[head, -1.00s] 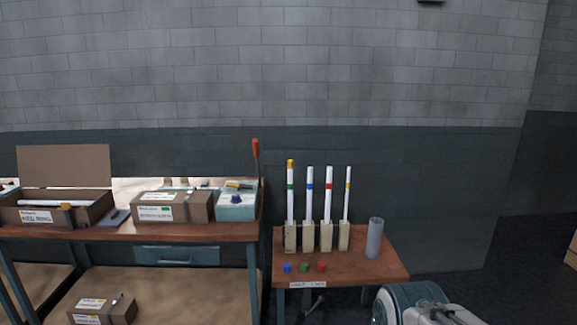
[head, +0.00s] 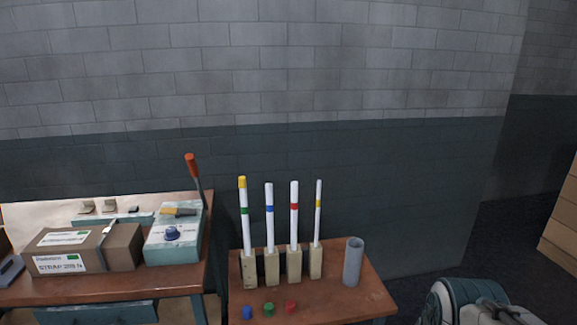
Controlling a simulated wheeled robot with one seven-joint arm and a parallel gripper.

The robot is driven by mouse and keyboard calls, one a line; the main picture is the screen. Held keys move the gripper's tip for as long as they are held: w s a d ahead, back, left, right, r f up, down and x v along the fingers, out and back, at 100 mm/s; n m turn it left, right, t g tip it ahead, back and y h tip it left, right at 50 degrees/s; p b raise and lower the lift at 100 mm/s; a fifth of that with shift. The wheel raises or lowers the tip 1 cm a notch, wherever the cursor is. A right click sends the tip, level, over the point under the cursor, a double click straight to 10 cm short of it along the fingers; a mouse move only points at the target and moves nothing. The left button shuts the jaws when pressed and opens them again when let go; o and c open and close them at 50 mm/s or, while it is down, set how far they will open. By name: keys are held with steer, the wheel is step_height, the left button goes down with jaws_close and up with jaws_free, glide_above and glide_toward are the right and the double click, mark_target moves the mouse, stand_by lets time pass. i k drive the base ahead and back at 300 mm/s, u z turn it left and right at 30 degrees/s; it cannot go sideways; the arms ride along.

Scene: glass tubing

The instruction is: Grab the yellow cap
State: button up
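The yellow cap (head: 242,182) sits on top of the leftmost white tube (head: 244,225), which has a green band and stands upright in a beige block. The rightmost tube (head: 318,220) has a yellow band and no coloured cap on top. Blue (head: 247,312), green (head: 268,309) and red (head: 290,307) caps lie on the small wooden table in front of the blocks. My gripper cannot be made out; only a teal and white part of my own body shows at the lower right.
The small wooden table (head: 345,298) holds a grey open cylinder (head: 353,262) at its right. A bench at the left carries a cardboard box (head: 115,248) and a teal box (head: 172,248) with an orange-handled lever (head: 192,166). Free floor lies right of the small table.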

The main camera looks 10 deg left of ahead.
mark_target(243, 182)
steer(key=u, duration=0.3)
steer(key=i, duration=1.2)
steer(key=u, duration=0.8)
